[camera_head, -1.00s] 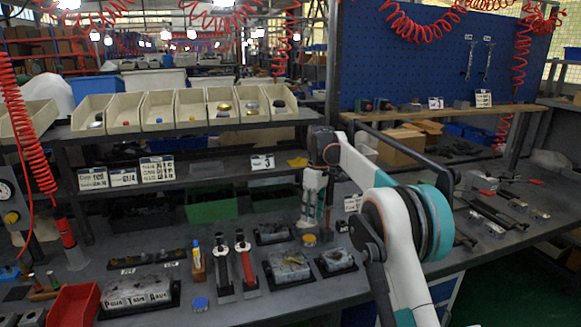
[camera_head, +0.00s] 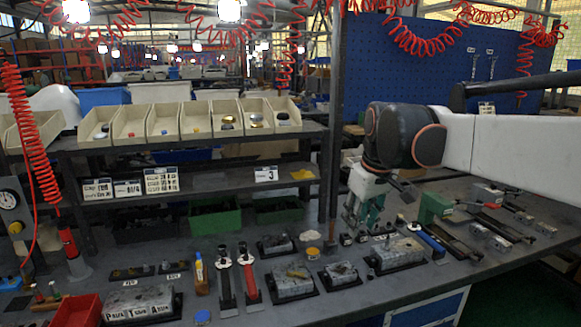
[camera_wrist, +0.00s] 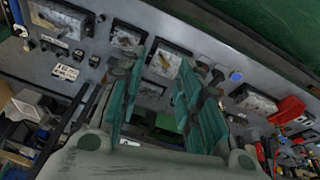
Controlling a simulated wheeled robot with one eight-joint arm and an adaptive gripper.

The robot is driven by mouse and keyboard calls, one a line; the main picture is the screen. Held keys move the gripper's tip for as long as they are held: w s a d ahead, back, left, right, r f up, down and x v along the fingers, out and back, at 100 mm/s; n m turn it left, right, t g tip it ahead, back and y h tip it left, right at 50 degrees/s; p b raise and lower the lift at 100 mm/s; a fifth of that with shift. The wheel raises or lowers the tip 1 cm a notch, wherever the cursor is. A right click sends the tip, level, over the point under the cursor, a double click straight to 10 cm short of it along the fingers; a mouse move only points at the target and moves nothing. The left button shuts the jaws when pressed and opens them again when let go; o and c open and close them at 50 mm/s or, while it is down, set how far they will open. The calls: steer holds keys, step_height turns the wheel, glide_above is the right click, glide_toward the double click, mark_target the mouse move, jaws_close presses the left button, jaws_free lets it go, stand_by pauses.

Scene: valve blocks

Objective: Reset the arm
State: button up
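My gripper (camera_head: 362,228) hangs pointing down over the workbench in the head view, behind the grey metal blocks. My arm reaches in from the right edge, with its dark joint above the gripper. In the wrist view the two teal fingers of my gripper (camera_wrist: 158,100) stand apart with nothing held between them. Valve blocks sit on dark bases on the bench: one at the right (camera_head: 397,253), one in the middle (camera_head: 293,282), and one with lettering at the front left (camera_head: 138,302). The gripper's exact height above the bench is hard to tell.
A shelf with several cream bins (camera_head: 164,120) stands behind the bench (camera_head: 330,308). A red tray (camera_head: 75,312) is at the front left. A dark post (camera_head: 334,120) rises behind the gripper. Tools crowd the right side.

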steer(key=s+d+f+m+t, duration=0.1)
steer(key=s+f, duration=0.2)
steer(key=s, duration=0.5)
steer(key=s+d+f+m+t, duration=0.1)
steer(key=s+f, duration=0.3)
steer(key=s, duration=0.4)
steer(key=s+d+f+m+t, duration=0.1)
steer(key=s+d+f+m, duration=0.1)
steer(key=s, duration=0.6)
steer(key=shift+s+f+m+t+h, duration=0.3)
steer(key=shift+s+f+m+t, duration=0.1)
steer(key=shift+f+m, duration=0.35)
steer(key=shift+d, duration=0.1)
stand_by(1.7)
